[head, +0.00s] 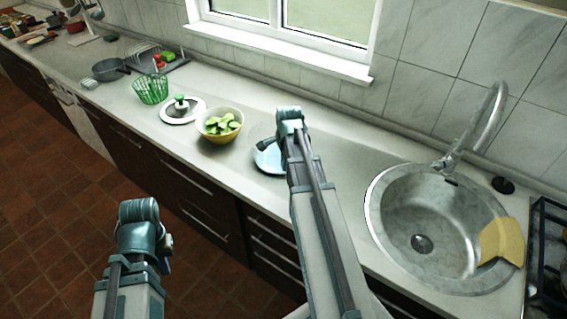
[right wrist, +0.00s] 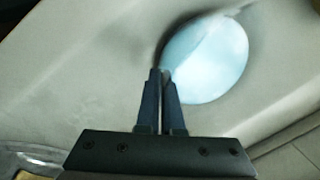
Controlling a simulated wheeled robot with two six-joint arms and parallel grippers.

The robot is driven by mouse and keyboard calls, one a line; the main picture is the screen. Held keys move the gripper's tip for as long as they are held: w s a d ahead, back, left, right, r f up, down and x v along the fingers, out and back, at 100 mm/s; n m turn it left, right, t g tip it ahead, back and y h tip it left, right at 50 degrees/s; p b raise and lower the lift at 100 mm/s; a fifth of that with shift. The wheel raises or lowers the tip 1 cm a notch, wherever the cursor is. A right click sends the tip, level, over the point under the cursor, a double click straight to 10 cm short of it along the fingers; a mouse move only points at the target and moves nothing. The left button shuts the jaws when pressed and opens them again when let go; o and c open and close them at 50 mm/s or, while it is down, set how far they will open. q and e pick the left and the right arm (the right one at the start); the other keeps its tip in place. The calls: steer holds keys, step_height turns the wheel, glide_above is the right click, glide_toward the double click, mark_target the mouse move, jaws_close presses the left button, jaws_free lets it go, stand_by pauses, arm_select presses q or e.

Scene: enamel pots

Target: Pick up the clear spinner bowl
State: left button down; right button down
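The clear spinner bowl (head: 267,158) shows pale blue on the counter, partly hidden behind my right arm in the head view. In the right wrist view the bowl (right wrist: 210,62) lies just beyond the fingertips. My right gripper (right wrist: 163,74) has its fingers nearly together at the bowl's near left rim and looks shut on it.
A yellow bowl of cucumber slices (head: 220,126) stands left of the clear bowl. A sink (head: 385,215) and a yellow cloth (head: 502,241) are right.

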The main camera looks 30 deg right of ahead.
steer(key=shift+r+p, duration=4.7)
steer(key=shift+r, duration=0.15)
step_height(320, 180, down, 3)
steer(key=b, duration=0.2)
steer(key=shift+r+b, duration=0.2)
steer(key=shift+b, duration=0.1)
steer(key=shift+r, duration=0.1)
